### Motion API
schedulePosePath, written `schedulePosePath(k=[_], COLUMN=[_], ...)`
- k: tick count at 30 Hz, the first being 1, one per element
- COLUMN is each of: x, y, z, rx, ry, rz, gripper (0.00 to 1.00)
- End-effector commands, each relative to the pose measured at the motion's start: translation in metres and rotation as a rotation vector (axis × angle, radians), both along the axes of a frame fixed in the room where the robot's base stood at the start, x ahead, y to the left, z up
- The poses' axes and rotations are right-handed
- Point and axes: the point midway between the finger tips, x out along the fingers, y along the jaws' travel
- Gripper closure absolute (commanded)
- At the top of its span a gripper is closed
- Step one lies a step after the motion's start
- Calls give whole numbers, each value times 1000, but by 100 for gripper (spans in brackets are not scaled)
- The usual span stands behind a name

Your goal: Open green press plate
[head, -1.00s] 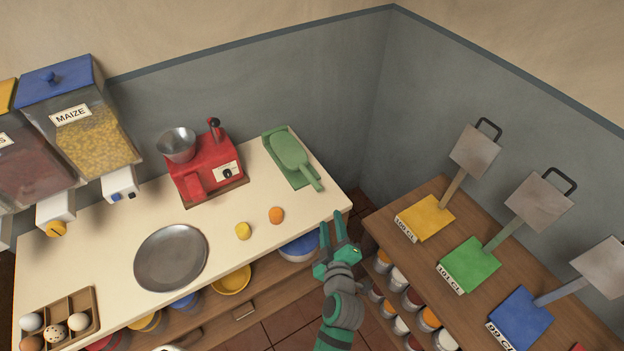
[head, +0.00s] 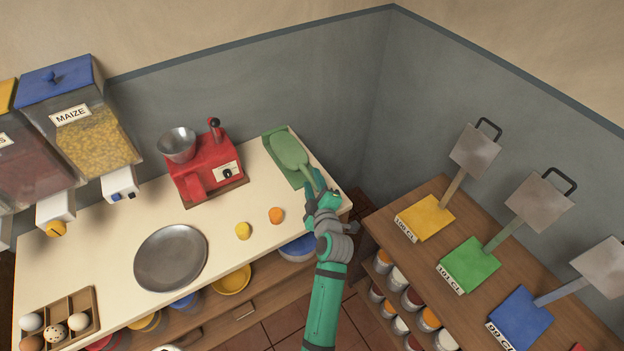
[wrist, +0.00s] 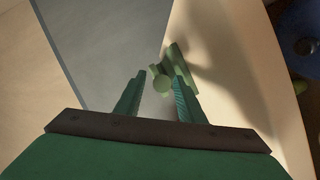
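A green press (head: 289,153) with a rounded upper plate lies flat and closed at the cream counter's back right. Its handle (head: 314,182) points towards the front right. My gripper (head: 322,192) is at the handle's end, and its fingertips are partly hidden in the head view. In the wrist view my gripper (wrist: 157,88) is open. The handle's round end (wrist: 163,84) shows beyond the fingers, closer to the right one, which overlaps part of the press. I cannot tell whether they touch.
A red grinder (head: 205,166) stands left of the press. An orange ball (head: 276,215), a yellow ball (head: 243,231) and a grey plate (head: 171,258) are on the counter. The right-hand wooden counter holds a green-based stand (head: 470,264) marked 101 CL, among similar stands.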

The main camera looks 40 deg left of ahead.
Motion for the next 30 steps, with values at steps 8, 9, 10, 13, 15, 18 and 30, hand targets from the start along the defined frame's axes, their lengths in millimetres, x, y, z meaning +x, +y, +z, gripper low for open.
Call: schedulePosePath(k=[8,9,10,13,15,18,30], x=[10,10,11,10,10,10,11], y=[12,12,12,12,12,12,18], z=[-3,-3,-3,-3,-3,-3,2], rx=[1,1,1,1,1,1,-16], ry=[1,1,1,1,1,1,5], rz=[0,0,0,0,0,0,10], gripper=[64,64,64,64,67,91,100])
